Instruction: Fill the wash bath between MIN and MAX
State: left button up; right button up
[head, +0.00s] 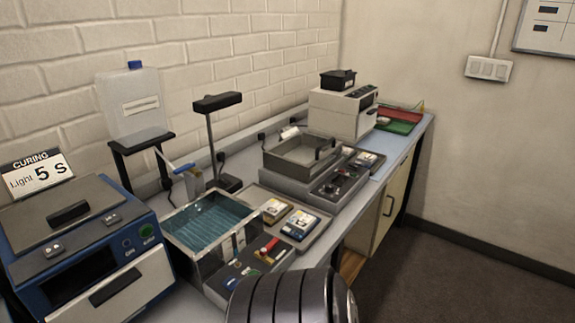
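A clear-walled rectangular bath (183,247) with bluish liquid (207,222) in it stands on the bench at the centre left. I take it to be the wash bath. I cannot read MIN or MAX marks on it, nor tell the level against them. A translucent container (131,105) with a blue cap stands on a black stand behind it. A tap with a blue lever (182,168) shows between the container and the bath, near the bath's back edge. I cannot tell whether liquid flows from it. Neither of my grippers is in view.
A blue curing machine (85,250) stands at the left. A control panel (245,268) is in front of the bath. A tray (312,242) with small parts, a grey metal basin (283,171), a lamp (213,103) and a beige machine (336,113) crowd the bench.

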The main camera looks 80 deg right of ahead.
aim_at(192, 164)
jog(key=z, duration=2.15)
jog(key=k+l, duration=0.05)
jog(key=l, duration=0.05)
